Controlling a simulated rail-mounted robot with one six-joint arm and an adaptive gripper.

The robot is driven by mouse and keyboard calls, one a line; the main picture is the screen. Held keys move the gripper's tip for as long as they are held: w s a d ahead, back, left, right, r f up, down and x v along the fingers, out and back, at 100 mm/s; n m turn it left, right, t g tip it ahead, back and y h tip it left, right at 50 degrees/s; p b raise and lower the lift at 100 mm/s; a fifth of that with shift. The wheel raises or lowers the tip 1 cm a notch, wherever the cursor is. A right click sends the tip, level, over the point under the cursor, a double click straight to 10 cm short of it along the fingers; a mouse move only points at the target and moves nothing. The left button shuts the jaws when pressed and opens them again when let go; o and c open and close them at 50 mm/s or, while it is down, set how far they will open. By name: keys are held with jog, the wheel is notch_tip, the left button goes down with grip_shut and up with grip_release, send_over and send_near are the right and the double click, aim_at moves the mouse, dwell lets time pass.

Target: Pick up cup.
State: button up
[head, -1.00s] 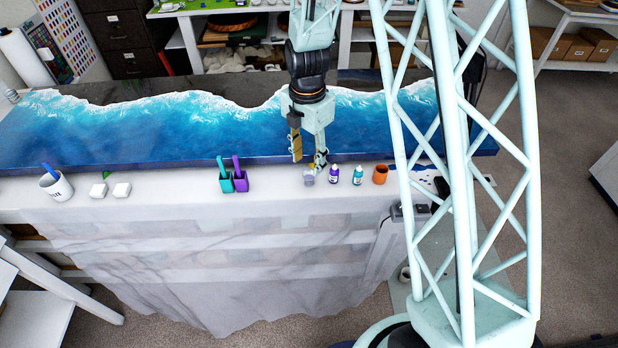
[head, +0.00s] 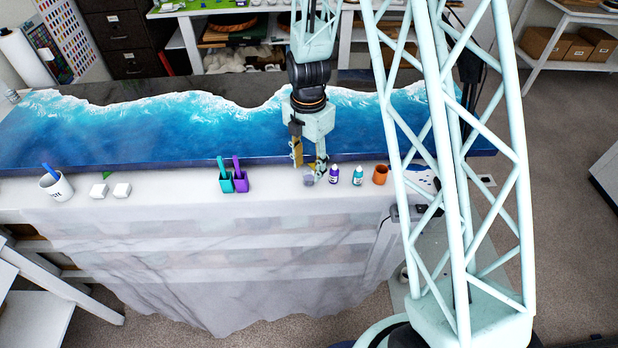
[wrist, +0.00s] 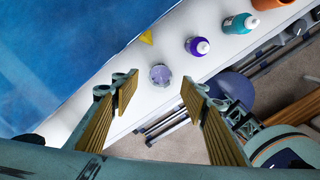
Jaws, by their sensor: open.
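A small clear cup (head: 308,179) with a purplish tint stands upright on the white-covered table strip in front of the blue resin slab. In the wrist view the cup (wrist: 160,75) shows from above, ahead of and between my fingers. My gripper (head: 309,166) is open and empty just above and behind the cup, its fingertips apart from each other. The wrist view shows both gold-padded fingers of my gripper (wrist: 158,93) wide apart. The finger on the right partly overlaps the cup's edge in the head view.
A purple-labelled bottle (head: 333,175), a teal bottle (head: 358,176) and an orange cup (head: 380,174) stand to the right. Teal (head: 226,184) and purple (head: 240,181) holders and a white mug (head: 56,187) stand left. The blue wave slab (head: 180,135) lies behind.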

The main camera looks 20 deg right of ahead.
aim_at(309, 173)
jog(key=shift+d+f, duration=0.1)
jog(key=shift+f, duration=1.75)
jog(key=shift+c, duration=0.5)
jog(key=c, duration=0.8)
